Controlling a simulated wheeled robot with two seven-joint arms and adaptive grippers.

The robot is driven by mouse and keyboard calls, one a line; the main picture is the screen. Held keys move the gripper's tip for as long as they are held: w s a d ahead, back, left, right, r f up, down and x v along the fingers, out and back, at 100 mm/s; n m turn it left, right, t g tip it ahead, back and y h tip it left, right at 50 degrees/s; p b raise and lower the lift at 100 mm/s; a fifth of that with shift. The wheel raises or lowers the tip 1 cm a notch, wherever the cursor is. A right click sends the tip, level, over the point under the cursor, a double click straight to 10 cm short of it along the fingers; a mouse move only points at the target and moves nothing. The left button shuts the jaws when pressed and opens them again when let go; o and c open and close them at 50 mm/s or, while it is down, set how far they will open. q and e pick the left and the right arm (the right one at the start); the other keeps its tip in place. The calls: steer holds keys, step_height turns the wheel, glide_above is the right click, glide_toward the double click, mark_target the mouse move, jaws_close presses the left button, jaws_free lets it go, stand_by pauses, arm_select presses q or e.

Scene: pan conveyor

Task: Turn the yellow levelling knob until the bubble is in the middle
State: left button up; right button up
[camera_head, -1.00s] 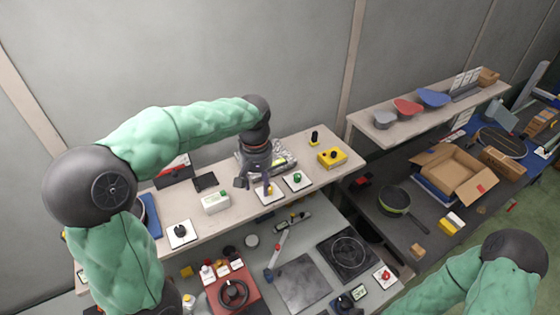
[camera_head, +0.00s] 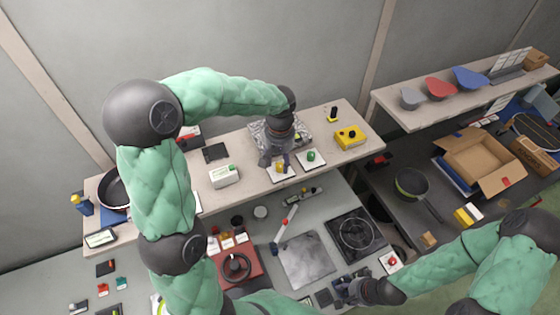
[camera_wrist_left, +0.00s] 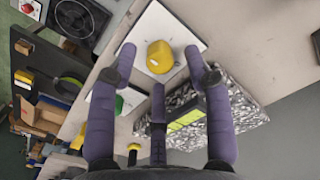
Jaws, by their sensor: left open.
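The yellow knob (camera_head: 279,168) sits on a white square plate (camera_head: 284,178) on the upper bench. It also shows in the left wrist view (camera_wrist_left: 160,54), in front of my left fingertips. My left gripper (camera_head: 276,160) is open above the knob. In the wrist view its purple fingers (camera_wrist_left: 160,66) are spread around the knob's near side; I cannot tell whether they touch it. A yellow-green strip (camera_wrist_left: 186,120) shows on a speckled block (camera_wrist_left: 242,110), partly behind a finger; I cannot make out a bubble. My right gripper (camera_head: 348,290) is low over the lower bench, its fingers unclear.
A green knob (camera_head: 311,156) on another white plate stands close to the right of the yellow one. A yellow box (camera_head: 350,137) stands further right. A white box (camera_head: 224,176) is to the left. A black hotplate (camera_head: 356,233) and a grey plate (camera_head: 303,258) are below.

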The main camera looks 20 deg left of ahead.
arm_select(q)
steer(key=shift+s+f, duration=0.1)
steer(key=shift+f, duration=0.55)
jaws_close()
steer(key=shift+m, duration=1.6)
jaws_free()
steer(key=shift+r, duration=0.1)
